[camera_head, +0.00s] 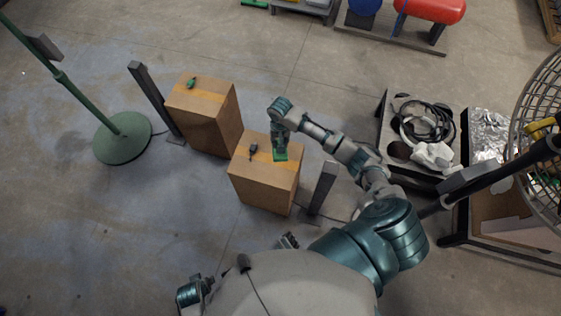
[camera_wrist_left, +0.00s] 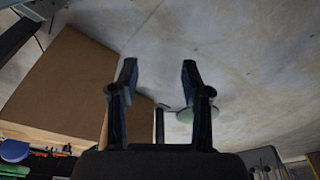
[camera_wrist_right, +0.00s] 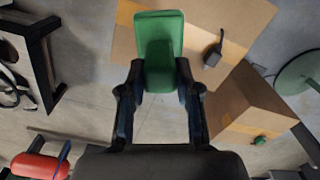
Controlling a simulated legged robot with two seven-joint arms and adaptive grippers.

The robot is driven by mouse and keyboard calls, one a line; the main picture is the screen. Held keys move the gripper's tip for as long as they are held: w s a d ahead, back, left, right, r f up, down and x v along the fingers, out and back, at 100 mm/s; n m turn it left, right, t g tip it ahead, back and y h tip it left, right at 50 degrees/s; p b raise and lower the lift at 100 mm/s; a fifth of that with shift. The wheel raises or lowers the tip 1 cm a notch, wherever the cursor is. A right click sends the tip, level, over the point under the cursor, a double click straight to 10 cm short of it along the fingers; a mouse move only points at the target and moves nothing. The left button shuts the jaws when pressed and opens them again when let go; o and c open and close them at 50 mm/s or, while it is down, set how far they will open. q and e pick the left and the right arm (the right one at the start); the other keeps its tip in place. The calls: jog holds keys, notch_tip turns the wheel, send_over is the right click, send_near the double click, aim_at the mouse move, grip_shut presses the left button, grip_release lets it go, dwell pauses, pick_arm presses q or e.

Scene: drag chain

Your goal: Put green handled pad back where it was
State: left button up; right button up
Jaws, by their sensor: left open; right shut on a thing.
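The green handled pad (camera_wrist_right: 160,25) is between the fingers of my right gripper (camera_wrist_right: 158,78), which is shut on its handle. In the head view, the pad (camera_head: 281,155) is at the top of the nearer cardboard box (camera_head: 262,190), near its far right edge, under my right gripper (camera_head: 280,146). I cannot tell whether it touches the box. A small dark handled tool (camera_head: 253,149) lies on the same box, left of the pad. My left gripper (camera_wrist_left: 157,75) is open and empty in its wrist view, with a brown box face to its left.
A second cardboard box (camera_head: 205,115) with a small green object (camera_head: 191,83) stands behind left. Dark posts (camera_head: 155,98) (camera_head: 323,187) stand near the boxes. A green round-based stand (camera_head: 123,140) is far left. A bin of cables (camera_head: 425,125) is right.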

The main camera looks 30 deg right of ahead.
jog(key=f, duration=0.1)
jog(key=f+b, duration=0.1)
jog(key=f, duration=0.3)
jog(key=shift+s+d+f+b, duration=0.1)
jog(key=shift+d+f+b, duration=0.15)
jog(key=shift+b, duration=0.15)
jog(key=shift+a+f, duration=0.1)
jog(key=shift+f, duration=0.2)
notch_tip(320, 180, down, 4)
jog(key=shift+r+b, duration=0.25)
jog(key=shift+b, duration=0.45)
pick_arm(q)
notch_tip(320, 180, up, 10)
jog(key=shift+s+a, duration=0.25)
jog(key=shift+s, duration=0.15)
pick_arm(e)
jog(key=shift+f, duration=0.1)
jog(key=o, duration=1)
pick_arm(q)
jog(key=shift+w+f, duration=0.1)
